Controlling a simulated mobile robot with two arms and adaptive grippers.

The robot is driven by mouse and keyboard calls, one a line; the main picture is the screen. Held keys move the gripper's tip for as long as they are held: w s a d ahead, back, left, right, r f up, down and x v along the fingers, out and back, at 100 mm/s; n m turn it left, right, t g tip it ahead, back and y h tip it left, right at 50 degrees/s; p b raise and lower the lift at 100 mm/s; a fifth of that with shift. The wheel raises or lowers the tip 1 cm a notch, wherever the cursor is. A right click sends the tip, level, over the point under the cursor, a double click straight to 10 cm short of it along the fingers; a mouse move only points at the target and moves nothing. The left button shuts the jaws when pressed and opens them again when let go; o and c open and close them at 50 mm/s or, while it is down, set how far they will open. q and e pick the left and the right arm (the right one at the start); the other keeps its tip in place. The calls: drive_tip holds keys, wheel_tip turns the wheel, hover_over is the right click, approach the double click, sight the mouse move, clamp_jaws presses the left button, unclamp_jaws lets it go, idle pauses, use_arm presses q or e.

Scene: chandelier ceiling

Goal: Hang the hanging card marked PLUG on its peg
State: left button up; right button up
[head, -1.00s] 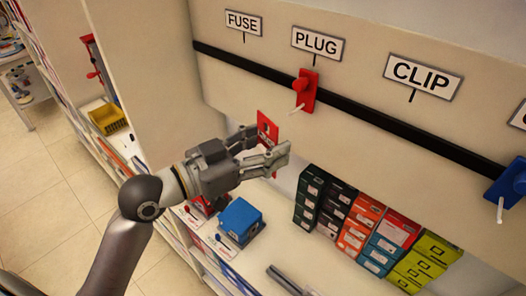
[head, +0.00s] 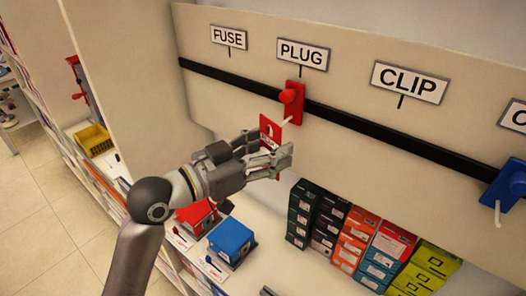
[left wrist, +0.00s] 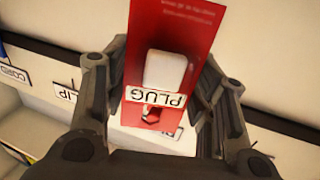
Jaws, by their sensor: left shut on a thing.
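The red PLUG card (head: 269,131) is held upright in my left gripper (head: 273,150), which is shut on it. In the left wrist view the card (left wrist: 200,30) shows a white picture and an upside-down PLUG label between the fingers (left wrist: 155,95). A small opening with something red in it shows below that label. The red peg holder (head: 294,103) is on the black rail under the PLUG sign (head: 301,54). Its pale peg (head: 286,121) points out toward the card's upper right edge. I cannot tell whether they touch. My right gripper is not in view.
The black rail (head: 400,140) runs along the wall. A blue holder (head: 505,188) is at the far right. Several coloured boxes (head: 352,238) stand on the shelf below. Red (head: 196,216) and blue (head: 232,240) boxes sit below my gripper.

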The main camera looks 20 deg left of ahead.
use_arm(q)
drive_tip(key=shift+w+d+f, duration=0.1)
drive_tip(key=shift+w+d, duration=0.25)
drive_tip(key=shift+w, duration=0.5)
drive_tip(key=shift+w+d, duration=0.35)
drive_tip(key=shift+w, duration=0.5)
drive_tip(key=shift+w+d+f, duration=0.2)
drive_tip(key=shift+w+f, duration=0.25)
drive_tip(key=shift+w, duration=0.1)
drive_tip(key=o, duration=1)
drive_tip(key=shift+c, duration=0.2)
